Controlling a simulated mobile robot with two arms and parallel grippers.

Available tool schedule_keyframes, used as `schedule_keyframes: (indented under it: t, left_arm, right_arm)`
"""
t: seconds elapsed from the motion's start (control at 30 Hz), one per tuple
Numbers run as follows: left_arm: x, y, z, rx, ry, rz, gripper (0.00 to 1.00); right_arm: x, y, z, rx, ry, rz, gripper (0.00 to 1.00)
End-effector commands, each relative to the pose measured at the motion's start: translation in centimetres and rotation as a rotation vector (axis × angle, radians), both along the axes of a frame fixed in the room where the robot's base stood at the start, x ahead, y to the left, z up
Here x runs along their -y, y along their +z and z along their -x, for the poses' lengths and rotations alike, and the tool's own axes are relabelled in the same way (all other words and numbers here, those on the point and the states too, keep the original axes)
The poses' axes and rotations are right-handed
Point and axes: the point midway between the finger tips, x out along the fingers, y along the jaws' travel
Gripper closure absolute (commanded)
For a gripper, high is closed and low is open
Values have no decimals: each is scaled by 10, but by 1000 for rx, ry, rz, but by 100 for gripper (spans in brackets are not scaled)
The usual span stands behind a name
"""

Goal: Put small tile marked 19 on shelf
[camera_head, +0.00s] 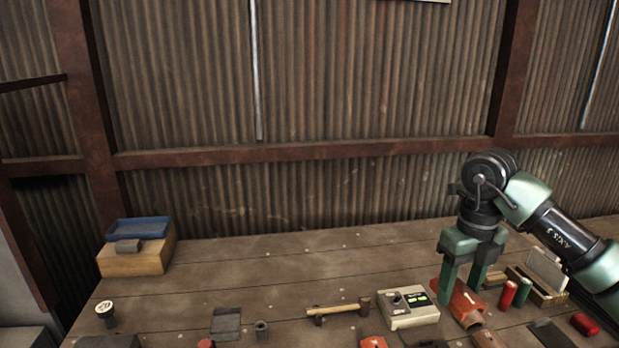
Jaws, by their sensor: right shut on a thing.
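My right gripper (460,292) points down over the right part of the wooden table. Its two fingers are closed on a reddish-orange clay tile (467,309), which is at or just above the tabletop; I cannot tell which. No number can be read on it. More reddish pieces that look like tiles lie at the front edge, one below the held tile (487,339) and one further left (373,342). I cannot make out a shelf for certain. My left gripper is not in view.
A beige device (408,308) stands just left of the gripper, with a hammer (340,309) beside it. Red (508,295) and green (523,292) cylinders and a wooden tray (540,291) are close right. A blue tray (138,229) sits on a wooden box (135,262). The table's back middle is clear.

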Motion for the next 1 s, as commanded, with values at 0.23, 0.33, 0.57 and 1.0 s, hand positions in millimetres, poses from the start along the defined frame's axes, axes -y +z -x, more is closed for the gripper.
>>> schedule_keyframes:
  t: [0.23,0.33,0.57,1.0]
  left_arm:
    - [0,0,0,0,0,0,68]
    - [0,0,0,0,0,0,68]
    - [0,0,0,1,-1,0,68]
    - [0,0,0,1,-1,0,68]
  right_arm:
    - [-29,-22,19,-1,595,1,92]
    - [-43,-32,31,-2,885,0,92]
    - [-74,-56,63,-2,1558,-2,92]
    - [-120,-94,139,1,2711,-3,92]
